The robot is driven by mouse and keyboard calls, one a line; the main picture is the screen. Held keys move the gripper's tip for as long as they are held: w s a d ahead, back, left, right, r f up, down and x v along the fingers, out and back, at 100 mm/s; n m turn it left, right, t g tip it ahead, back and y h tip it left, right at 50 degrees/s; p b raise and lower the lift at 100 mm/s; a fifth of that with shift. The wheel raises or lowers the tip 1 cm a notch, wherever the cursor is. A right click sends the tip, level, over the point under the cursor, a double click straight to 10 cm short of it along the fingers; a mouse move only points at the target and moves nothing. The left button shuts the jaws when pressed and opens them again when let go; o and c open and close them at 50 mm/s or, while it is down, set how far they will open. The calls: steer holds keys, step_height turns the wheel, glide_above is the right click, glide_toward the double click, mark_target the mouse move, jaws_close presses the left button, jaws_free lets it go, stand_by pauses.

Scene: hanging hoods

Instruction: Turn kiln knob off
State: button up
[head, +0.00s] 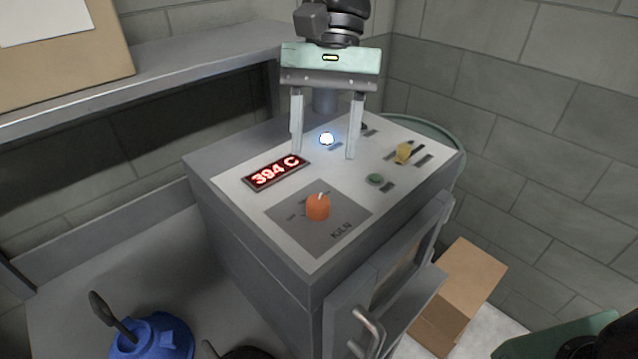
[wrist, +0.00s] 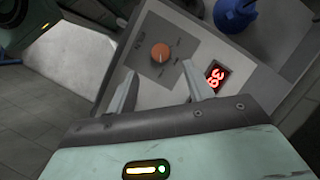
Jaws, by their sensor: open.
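The orange kiln knob (head: 317,207) stands on a dark grey square plate (head: 333,240) marked KILN, on the sloping top panel of a grey kiln cabinet (head: 262,245). A pale pointer line on the knob aims toward the back of the panel. The red display (head: 276,173) beside it reads 394 C. My gripper (head: 323,157) is open and empty above the back part of the panel, behind the knob and apart from it. In the wrist view the knob (wrist: 160,52) shows beyond the spread fingers (wrist: 163,86), between their lines, with the display (wrist: 216,75) to its right.
A lit white lamp (head: 327,139), a green button (head: 375,180) and a yellow switch (head: 404,153) share the panel. A shelf (head: 150,85) stands at left. A blue container (head: 152,336) sits at lower left, and a cardboard box (head: 462,292) at lower right.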

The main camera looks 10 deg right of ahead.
mark_target(319, 200)
steer(key=p+x, duration=0.1)
steer(key=x, duration=0.6)
steer(key=shift+s+f, duration=0.15)
steer(key=shift+f, duration=0.2)
steer(key=c, duration=1)
